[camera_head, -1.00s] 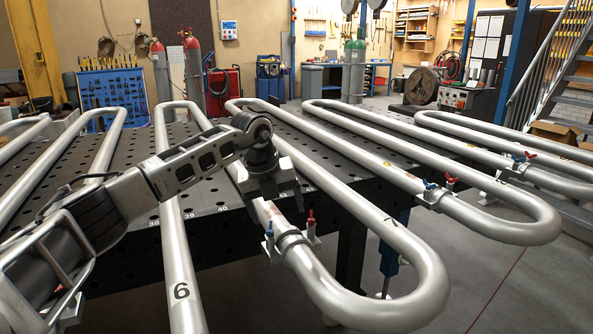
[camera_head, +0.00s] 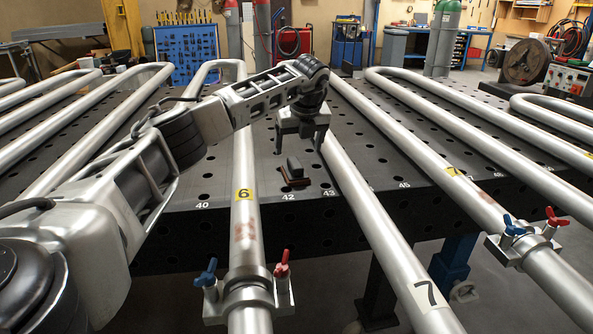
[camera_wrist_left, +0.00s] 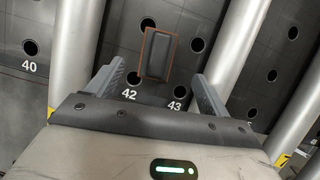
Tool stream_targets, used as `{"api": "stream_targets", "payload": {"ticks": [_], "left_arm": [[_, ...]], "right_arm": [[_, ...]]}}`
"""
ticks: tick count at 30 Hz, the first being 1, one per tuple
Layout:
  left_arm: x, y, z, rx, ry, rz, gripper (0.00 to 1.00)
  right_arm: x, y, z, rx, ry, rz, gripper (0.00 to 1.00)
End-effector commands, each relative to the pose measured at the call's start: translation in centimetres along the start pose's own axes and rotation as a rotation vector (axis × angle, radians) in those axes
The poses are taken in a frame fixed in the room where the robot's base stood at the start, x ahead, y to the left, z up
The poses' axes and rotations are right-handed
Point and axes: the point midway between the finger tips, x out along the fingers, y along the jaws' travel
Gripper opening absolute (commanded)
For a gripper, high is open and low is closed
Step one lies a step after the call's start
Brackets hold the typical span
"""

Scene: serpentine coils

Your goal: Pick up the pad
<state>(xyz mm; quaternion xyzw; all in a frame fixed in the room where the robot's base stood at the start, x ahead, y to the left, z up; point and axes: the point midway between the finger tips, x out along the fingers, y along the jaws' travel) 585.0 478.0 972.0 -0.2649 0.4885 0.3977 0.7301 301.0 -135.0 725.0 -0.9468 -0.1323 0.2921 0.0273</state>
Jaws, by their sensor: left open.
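The pad (camera_head: 295,173) is a small dark block with a reddish-brown edge. It lies on the black perforated table between pipe 6 and pipe 7, near the numbers 42 and 43. In the left wrist view the pad (camera_wrist_left: 158,55) lies ahead of the jaws, about midway between the two fingers. My left gripper (camera_head: 301,142) points down above and slightly behind the pad in the head view. Its fingers (camera_wrist_left: 158,80) are apart, with nothing between them. My right gripper is out of view.
Pipe 6 (camera_head: 244,200) runs left of the pad and pipe 7 (camera_head: 365,205) right of it. A clamp with blue and red handles (camera_head: 248,297) sits on pipe 6, and another (camera_head: 523,240) is at the right. The black table (camera_head: 330,222) is bare around the pad.

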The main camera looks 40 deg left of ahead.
Motion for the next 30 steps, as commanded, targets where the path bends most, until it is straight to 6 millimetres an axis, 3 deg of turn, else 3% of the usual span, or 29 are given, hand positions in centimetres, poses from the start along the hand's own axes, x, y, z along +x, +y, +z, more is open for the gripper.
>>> {"api": "stream_targets", "payload": {"ticks": [3,11,18,28,30], "left_arm": [[1.8,-0.1,-0.1,0.0,0.001,0.0,0.8],[3.8,0.1,-0.1,0.001,0.001,0.0,0.8],[7.3,0.4,-0.3,0.002,0.002,0.0,0.8],[8.1,0.5,-0.2,0.001,0.0,-0.002,0.8],[8.1,0.5,-0.2,0.001,0.0,-0.002,0.63]], "right_arm": [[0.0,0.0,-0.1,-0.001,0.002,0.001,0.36],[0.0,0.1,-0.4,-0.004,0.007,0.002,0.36],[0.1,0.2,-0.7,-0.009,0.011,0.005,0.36],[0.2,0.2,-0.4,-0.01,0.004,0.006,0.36],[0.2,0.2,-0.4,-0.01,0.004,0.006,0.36]]}}
